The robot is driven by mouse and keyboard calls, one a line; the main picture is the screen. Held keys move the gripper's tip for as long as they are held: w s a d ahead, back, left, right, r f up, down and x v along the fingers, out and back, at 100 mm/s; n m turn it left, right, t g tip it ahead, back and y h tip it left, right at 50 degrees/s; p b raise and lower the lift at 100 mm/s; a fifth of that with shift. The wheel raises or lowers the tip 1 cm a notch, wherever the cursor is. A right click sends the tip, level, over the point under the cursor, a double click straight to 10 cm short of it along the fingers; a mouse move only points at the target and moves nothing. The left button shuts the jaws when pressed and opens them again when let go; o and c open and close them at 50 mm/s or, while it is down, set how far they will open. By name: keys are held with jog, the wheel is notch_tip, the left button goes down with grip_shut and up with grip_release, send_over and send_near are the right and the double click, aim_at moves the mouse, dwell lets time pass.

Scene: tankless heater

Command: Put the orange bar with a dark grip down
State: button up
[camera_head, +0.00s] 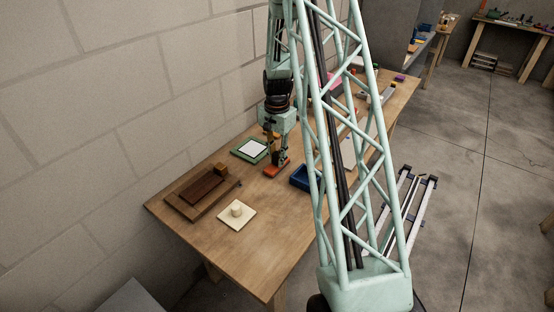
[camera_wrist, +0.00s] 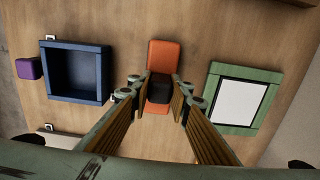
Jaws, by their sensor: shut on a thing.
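The orange bar with a dark grip (camera_wrist: 164,56) is between my gripper's fingers in the wrist view, with its dark middle at the fingertips. In the head view the orange bar (camera_head: 271,171) is low over or on the wooden table, below my gripper (camera_head: 279,158). I cannot tell whether it touches the table. My gripper (camera_wrist: 157,92) is shut on the bar at its dark grip. Both orange ends stick out from between the fingers.
A green-framed white panel (camera_head: 250,149) lies beside the bar, and a blue open box (camera_wrist: 75,72) is on the other side. A purple block (camera_wrist: 28,68) is next to the box. A brown wooden tray (camera_head: 202,191) and a cream plate with a knob (camera_head: 236,216) are nearer the table's front end.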

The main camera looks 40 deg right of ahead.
jog(key=shift+f, duration=0.15)
jog(key=o, duration=0.9)
jog(key=shift+r, duration=0.2)
jog(key=shift+r+p, duration=0.8)
jog(key=shift+r, duration=5.15)
jog(key=shift+r, duration=0.1)
